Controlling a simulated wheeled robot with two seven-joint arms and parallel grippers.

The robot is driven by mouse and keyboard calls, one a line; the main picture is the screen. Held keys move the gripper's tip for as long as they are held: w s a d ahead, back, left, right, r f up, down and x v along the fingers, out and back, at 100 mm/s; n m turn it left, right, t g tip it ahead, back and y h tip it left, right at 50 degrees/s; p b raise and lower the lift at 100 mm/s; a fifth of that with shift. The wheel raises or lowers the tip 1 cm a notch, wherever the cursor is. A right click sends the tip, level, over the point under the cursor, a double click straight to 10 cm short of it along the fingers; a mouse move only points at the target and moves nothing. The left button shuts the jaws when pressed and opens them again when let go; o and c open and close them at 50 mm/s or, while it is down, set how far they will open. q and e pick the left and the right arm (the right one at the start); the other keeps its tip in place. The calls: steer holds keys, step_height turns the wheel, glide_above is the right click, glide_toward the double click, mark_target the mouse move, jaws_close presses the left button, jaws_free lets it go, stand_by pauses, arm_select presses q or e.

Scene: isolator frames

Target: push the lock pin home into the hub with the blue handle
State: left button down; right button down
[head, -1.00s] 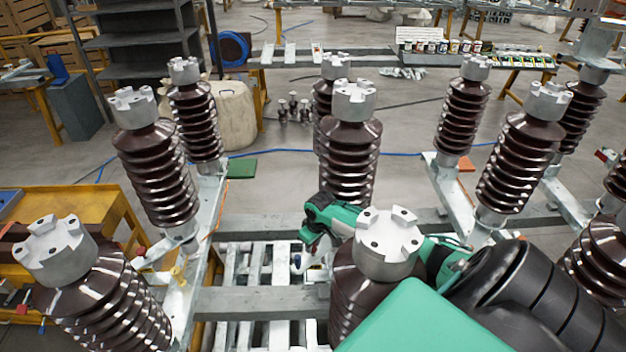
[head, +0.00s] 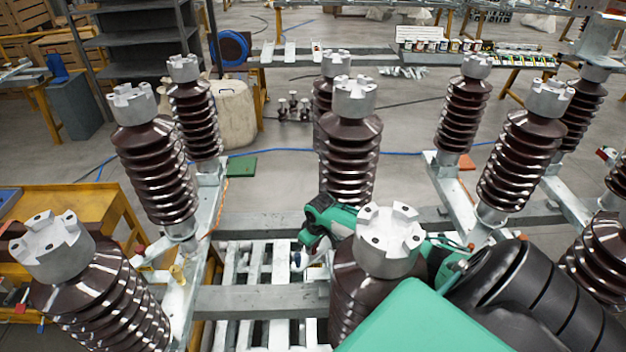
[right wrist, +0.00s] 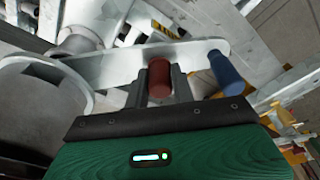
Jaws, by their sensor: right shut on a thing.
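In the right wrist view a red cylindrical knob (right wrist: 159,77), which looks like the end of the lock pin, sits between the two dark fingers of my right gripper (right wrist: 158,92). The gripper is shut on it. A flat metal lever (right wrist: 112,68) passes behind the fingers, with a blue handle (right wrist: 226,73) at its right end, apart from the fingers. The pin's shaft and its seat in the hub are hidden. In the head view my right gripper (head: 312,250) is low behind the nearest insulator, and its fingertips are hard to make out. My left gripper is out of view.
More insulators (head: 348,165) stand around on metal beams (head: 262,300). A yellow cart (head: 75,215) is at the left. A grey rounded metal part (right wrist: 40,105) lies left of the fingers.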

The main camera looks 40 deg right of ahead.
steer(key=shift+f, duration=0.4)
steer(key=c, duration=1.1)
jaws_free()
